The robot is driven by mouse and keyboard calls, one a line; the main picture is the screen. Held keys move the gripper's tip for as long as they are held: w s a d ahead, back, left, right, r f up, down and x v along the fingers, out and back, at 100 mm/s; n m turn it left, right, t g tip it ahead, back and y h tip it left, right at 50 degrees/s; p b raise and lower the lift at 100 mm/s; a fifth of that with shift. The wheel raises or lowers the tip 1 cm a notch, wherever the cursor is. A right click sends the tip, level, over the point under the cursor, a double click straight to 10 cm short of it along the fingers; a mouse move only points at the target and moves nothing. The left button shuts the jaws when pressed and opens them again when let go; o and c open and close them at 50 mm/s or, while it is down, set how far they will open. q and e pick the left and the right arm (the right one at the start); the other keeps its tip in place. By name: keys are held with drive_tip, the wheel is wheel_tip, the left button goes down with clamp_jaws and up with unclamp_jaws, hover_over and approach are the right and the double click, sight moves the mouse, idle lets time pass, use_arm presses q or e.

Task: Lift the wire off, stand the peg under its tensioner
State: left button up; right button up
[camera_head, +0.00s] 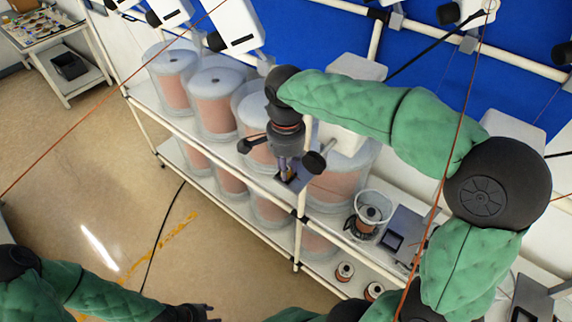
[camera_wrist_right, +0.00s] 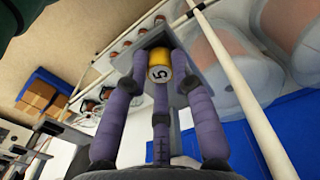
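A yellow peg (camera_wrist_right: 158,66) marked 5 stands between the purple fingers of my right gripper (camera_wrist_right: 161,62) in the right wrist view. The fingertips sit against its sides. A grey square plate (camera_wrist_right: 126,62) lies beyond it. In the head view my right gripper (camera_head: 289,168) points down at the shelf's front edge, over a small dark plate (camera_head: 294,182); the peg is mostly hidden there. Thin copper wires (camera_head: 113,82) cross the head view; which one belongs to the peg I cannot tell. My left gripper (camera_head: 200,312) is low at the bottom edge, its fingers partly cut off.
Clear drums of copper wire (camera_head: 215,115) fill the white pipe rack behind my right gripper. A clear tub (camera_head: 371,211) and small spools (camera_head: 345,271) are to its right. White tensioner boxes (camera_head: 228,24) hang above. The floor at left is open, with a black cable.

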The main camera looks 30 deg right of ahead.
drive_tip(key=o, duration=0.4)
drive_tip(key=shift+o, duration=0.2)
